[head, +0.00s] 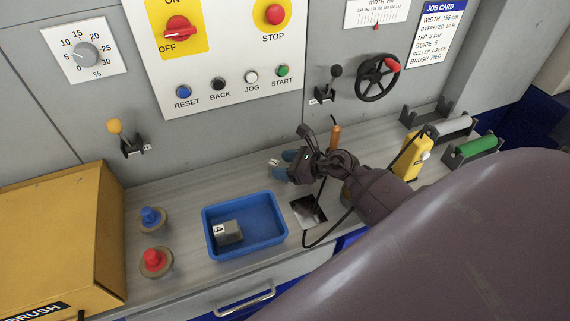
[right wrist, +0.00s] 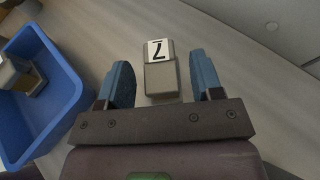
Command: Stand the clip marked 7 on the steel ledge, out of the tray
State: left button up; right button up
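The clip marked 7 (right wrist: 160,72) is a grey block with a white label, on the steel ledge (head: 185,190) outside the tray. In the head view only a small part of the clip (head: 273,162) shows beside my fingers. My right gripper (head: 285,164) is low over the ledge behind the tray. In the right wrist view its blue fingers (right wrist: 162,82) are apart on either side of the clip, with a gap on each side. The blue tray (head: 277,243) holds a grey clip marked 4 (head: 228,232). My left gripper is not in view.
A blue knob (head: 150,217) and a red knob (head: 154,260) stand left of the tray. A yellow box (head: 60,235) fills the left end. Behind rises the control panel with a handwheel (head: 377,78). Brush rollers (head: 475,147) and a yellow device (head: 411,157) are at right.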

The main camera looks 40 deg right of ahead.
jog(key=shift+r, duration=0.15)
jog(key=v, duration=1.2)
jog(key=shift+b, duration=0.45)
